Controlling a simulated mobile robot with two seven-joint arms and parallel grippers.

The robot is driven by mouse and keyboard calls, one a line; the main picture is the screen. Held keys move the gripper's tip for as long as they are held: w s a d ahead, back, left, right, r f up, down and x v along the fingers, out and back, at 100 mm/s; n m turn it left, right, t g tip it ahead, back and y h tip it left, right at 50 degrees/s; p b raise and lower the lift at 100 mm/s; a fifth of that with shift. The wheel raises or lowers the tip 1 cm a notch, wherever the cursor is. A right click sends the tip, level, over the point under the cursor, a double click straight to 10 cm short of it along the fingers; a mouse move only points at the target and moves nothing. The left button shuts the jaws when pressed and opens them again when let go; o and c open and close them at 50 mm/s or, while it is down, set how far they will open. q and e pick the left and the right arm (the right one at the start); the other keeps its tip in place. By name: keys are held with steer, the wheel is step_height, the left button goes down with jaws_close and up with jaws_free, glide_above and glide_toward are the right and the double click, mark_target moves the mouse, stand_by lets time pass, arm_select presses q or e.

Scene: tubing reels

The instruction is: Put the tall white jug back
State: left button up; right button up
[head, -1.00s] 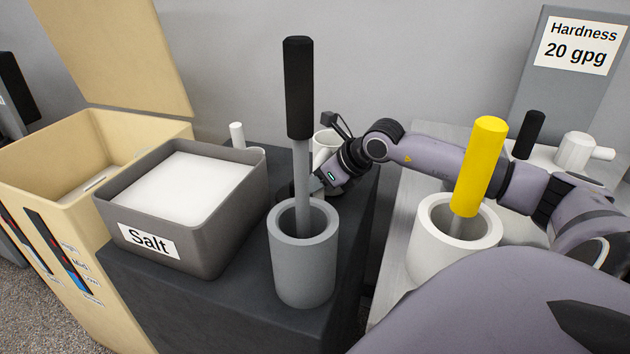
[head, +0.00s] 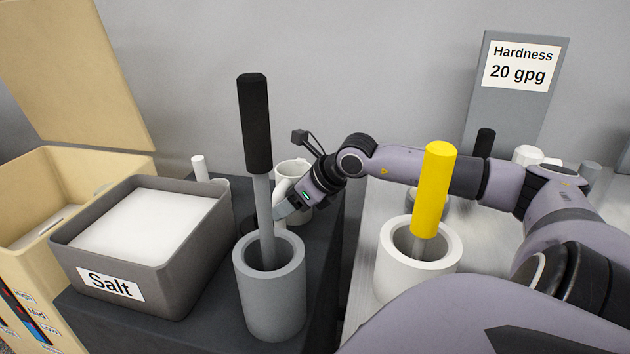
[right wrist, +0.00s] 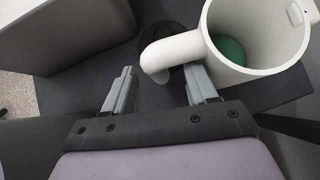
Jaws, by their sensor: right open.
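The tall white jug (head: 294,172) stands on the dark cabinet top near its right edge, partly hidden behind my right gripper in the head view. In the right wrist view the jug (right wrist: 258,62) shows its open mouth, a green patch inside, and its curved handle (right wrist: 170,55). My right gripper (head: 282,210) is beside the jug on its near side. In the right wrist view its two fingers (right wrist: 160,82) are apart, with the handle's curved end just ahead of the gap between them. Nothing is clamped. My left gripper is not in view.
A grey pot (head: 270,300) with a black-handled tool stands in front. A salt bin (head: 195,255) is to the left. Right of a gap, a white pot (head: 415,275) with a yellow-handled tool stands on a light counter. A dark disc (right wrist: 178,40) lies near the jug.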

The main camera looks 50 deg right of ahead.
steer(key=p+v, duration=0.4)
steer(key=v, duration=0.5)
stand_by(0.6)
stand_by(0.5)
